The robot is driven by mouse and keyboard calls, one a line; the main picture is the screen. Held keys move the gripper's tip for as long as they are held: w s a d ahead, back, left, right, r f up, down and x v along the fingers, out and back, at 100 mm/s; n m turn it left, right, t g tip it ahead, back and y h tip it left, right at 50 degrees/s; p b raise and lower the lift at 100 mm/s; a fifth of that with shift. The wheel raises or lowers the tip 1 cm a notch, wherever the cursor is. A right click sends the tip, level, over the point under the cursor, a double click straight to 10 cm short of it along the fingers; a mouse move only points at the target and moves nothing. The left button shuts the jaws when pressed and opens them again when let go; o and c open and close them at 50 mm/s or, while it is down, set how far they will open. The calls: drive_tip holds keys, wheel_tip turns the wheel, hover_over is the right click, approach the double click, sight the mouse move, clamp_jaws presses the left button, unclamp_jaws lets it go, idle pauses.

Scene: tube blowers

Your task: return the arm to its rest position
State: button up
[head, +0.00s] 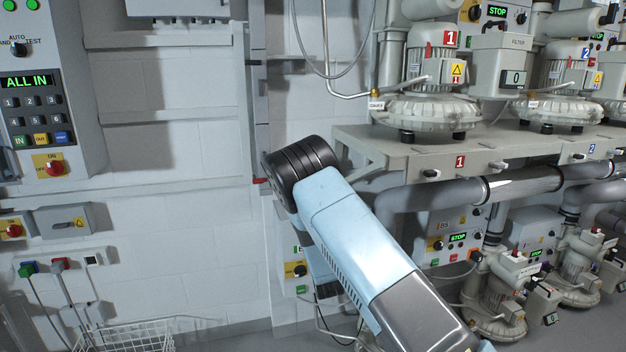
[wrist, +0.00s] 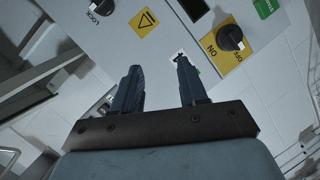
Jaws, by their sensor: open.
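In the wrist view my gripper (wrist: 160,80) is open, its two dark fingers apart with nothing between them. Beyond the fingertips is a grey control box (wrist: 165,35) with a black lock knob (wrist: 102,8), a yellow warning label (wrist: 145,24) and an ON/OFF knob (wrist: 231,38). I cannot tell whether the fingers touch the box. In the head view my light blue arm (head: 350,225) reaches up from the lower right to a black joint at the middle. The gripper is hidden there behind the arm.
At the left a wall panel (head: 50,90) reads ALL IN. A wire basket (head: 125,338) stands low at the left. At the right, blowers (head: 430,110) stand on a grey shelf (head: 440,155), with pipes (head: 430,198) and more units below. Bare wall (head: 180,215) lies left of my arm.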

drive_tip(key=s+d+r+m+g, duration=0.25)
drive_tip(key=s+d+r, duration=0.2)
drive_tip(key=r, duration=0.55)
drive_tip(key=s+d+r+m+g, duration=0.1)
drive_tip(key=s+d+r+m, duration=0.3)
drive_tip(key=r, duration=0.6)
drive_tip(key=s+d+r+m+g, duration=0.25)
drive_tip(key=s+r, duration=0.35)
drive_tip(key=r, duration=0.4)
drive_tip(key=s+d+r+m+g, duration=0.1)
drive_tip(key=s+d+r, duration=0.1)
drive_tip(key=s, duration=1)
drive_tip(key=s+d+r+m+g, duration=0.1)
drive_tip(key=s+d+r, duration=0.2)
drive_tip(key=s, duration=0.9)
drive_tip(key=s+d+r+m+g, duration=0.1)
drive_tip(key=s+d+r, duration=0.2)
drive_tip(key=s, duration=0.9)
drive_tip(key=shift+d+r+m, duration=0.25)
drive_tip(key=shift+r+m, duration=0.15)
drive_tip(key=shift+r, duration=0.55)
